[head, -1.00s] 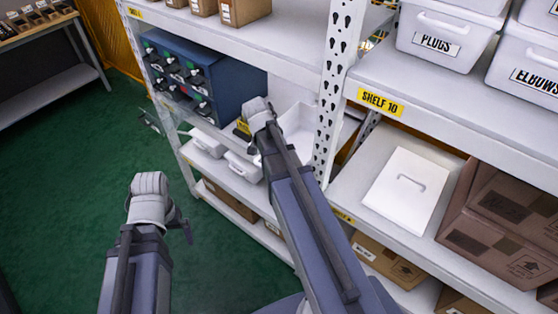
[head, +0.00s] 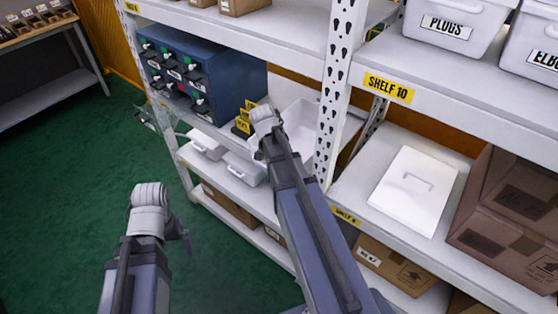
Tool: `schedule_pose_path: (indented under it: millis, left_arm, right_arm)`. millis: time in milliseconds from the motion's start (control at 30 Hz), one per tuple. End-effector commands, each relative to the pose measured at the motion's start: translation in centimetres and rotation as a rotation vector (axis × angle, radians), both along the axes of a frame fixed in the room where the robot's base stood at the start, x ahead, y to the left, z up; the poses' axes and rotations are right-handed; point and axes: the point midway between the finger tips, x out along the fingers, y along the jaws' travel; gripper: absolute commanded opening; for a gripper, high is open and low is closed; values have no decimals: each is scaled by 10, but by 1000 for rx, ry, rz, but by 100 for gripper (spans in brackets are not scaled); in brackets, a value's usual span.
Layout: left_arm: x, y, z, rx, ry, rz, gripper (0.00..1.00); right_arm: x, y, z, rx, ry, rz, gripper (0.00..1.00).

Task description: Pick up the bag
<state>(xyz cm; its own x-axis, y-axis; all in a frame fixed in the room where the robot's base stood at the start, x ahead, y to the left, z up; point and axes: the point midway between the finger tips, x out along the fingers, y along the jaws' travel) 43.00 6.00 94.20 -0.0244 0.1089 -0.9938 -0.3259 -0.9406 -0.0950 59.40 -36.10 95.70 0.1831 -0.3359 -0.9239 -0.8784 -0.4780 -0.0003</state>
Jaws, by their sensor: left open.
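I cannot pick out a bag with certainty. A clear, see-through thing (head: 172,117) shows at the front edge of the shelf below the blue drawer cabinet, but its shape is unclear. My left gripper (head: 183,234) is low at the left, over the green floor and apart from the shelves. It is mostly hidden behind my wrist and is open, with nothing seen in it. My right arm reaches up to the middle shelf, its wrist in front of a white bin (head: 301,128). Its jaws are hidden.
The blue cabinet (head: 225,88) stands on the shelf, beside small yellow-and-black items (head: 243,122). A perforated white post (head: 333,95) divides the bays. At right are a white lidded box (head: 413,190) and brown cartons (head: 505,215). The green floor (head: 70,190) is clear at left.

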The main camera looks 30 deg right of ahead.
Motion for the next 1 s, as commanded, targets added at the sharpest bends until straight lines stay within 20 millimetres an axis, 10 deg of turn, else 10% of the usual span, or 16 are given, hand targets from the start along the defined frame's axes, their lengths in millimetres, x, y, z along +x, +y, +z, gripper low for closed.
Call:
schedule_pose_path:
  millis: [700,1000]
  left_arm:
    - [0,0,1,0,0,0,100]
    - [0,0,3,0,0,0,100]
  right_arm:
    - [0,0,1,0,0,0,18]
    - [0,0,3,0,0,0,17]
